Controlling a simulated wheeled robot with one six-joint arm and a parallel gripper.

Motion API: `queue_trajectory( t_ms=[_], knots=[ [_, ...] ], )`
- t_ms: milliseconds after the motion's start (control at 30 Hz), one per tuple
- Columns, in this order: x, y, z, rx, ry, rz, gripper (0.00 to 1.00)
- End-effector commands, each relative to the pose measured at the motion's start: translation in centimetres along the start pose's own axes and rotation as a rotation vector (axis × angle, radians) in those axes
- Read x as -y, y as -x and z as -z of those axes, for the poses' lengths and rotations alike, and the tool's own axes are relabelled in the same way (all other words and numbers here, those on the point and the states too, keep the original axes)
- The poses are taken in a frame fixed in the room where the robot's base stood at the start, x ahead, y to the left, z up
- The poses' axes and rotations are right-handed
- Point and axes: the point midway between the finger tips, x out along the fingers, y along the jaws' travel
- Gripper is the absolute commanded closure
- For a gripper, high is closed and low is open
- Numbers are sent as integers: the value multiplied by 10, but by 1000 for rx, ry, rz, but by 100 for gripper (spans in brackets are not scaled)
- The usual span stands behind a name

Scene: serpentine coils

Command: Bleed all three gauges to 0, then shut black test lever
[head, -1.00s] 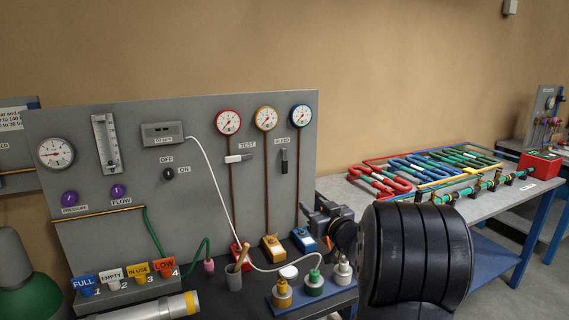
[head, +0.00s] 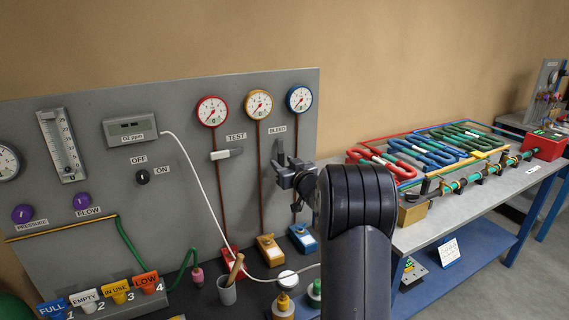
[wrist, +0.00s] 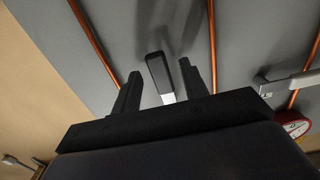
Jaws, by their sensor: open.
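Three round gauges, red-rimmed (head: 212,111), yellow-rimmed (head: 259,104) and blue-rimmed (head: 299,99), sit at the top of the grey panel. Their needles are too small to read surely. Below them, the TEST lever (head: 226,154) has a pale handle lying sideways. The BLEED lever (head: 279,149) has a black handle and hangs roughly upright, partly hidden by my gripper (head: 288,170). In the wrist view, the BLEED lever's black handle (wrist: 157,68) and pale stem show between my two open fingers, with gaps on both sides. The TEST lever (wrist: 285,83) shows at right.
Copper pipes run down the panel to red, yellow (head: 268,248) and blue (head: 303,238) blocks on the bench. A white hose (head: 208,190) hangs in front of the panel. A grey cup (head: 227,292) stands below. A table with coloured coils (head: 430,150) is at right.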

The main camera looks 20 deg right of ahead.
Motion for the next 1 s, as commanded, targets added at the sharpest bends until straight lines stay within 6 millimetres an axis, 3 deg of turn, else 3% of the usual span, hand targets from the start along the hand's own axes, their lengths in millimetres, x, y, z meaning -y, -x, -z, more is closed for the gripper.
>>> queue_trajectory(
  t_ms=[233, 733, 1000],
  knots=[
    [0, 0, 0, 0, 0, 0, 60],
    [0, 0, 0, 0, 0, 0, 100],
    [0, 0, 0, 0, 0, 0, 100]
  ],
)
